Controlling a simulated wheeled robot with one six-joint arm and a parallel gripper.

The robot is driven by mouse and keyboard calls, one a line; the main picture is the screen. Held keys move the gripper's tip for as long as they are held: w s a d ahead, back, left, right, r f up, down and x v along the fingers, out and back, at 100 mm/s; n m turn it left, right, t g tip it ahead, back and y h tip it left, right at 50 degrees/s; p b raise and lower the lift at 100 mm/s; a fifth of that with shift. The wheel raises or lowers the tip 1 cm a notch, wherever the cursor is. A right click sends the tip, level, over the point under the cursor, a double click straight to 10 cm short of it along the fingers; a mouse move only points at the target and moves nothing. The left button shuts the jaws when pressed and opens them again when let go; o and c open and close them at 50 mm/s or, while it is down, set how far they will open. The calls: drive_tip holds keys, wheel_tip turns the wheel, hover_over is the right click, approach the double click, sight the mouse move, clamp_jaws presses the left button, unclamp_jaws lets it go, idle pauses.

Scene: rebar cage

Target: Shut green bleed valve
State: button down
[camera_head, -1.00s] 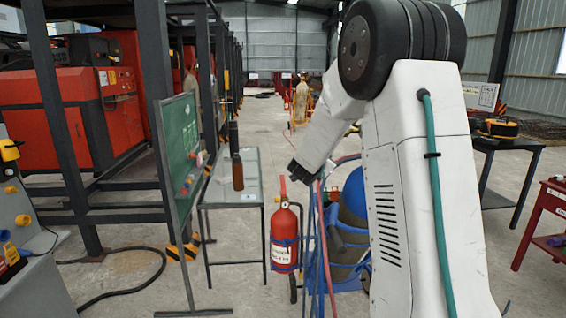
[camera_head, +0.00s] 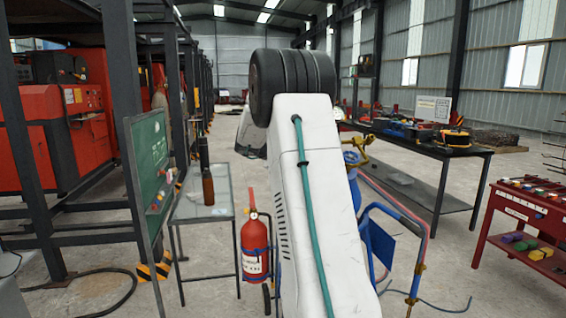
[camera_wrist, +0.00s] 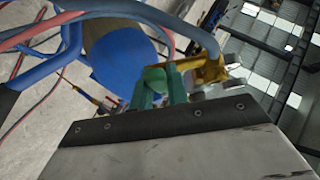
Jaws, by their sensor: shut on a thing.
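In the wrist view the teal fingers of my gripper (camera_wrist: 159,88) are closed on the green bleed valve (camera_wrist: 154,76), a small rounded green piece between them. A brass fitting (camera_wrist: 205,72) lies just right of the fingers, with the blue cylinder (camera_wrist: 122,66) behind to the left. In the head view the brass fitting (camera_head: 356,155) and part of the blue cylinder (camera_head: 353,188) show right of my arm. My gripper and the green valve are hidden behind my arm there.
Hoses (camera_wrist: 120,12) cross the top of the wrist view close to the fingers. In the head view a blue cart frame (camera_head: 400,215) stands right of my arm, and a red fire extinguisher (camera_head: 255,247) left. A black table (camera_head: 420,147) and red bench (camera_head: 520,215) stand to the right.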

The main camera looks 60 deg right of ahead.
drive_tip(key=shift+s+d+r, duration=0.1)
drive_tip(key=shift+d, duration=0.05)
idle(0.4)
drive_tip(key=c, duration=1.4)
unclamp_jaws()
drive_tip(key=shift+d, duration=0.1)
drive_tip(key=shift+o, duration=0.2)
drive_tip(key=shift+a, duration=0.2)
drive_tip(key=shift+a+r, duration=0.2)
drive_tip(key=shift+a, duration=0.1)
drive_tip(key=v, duration=0.7)
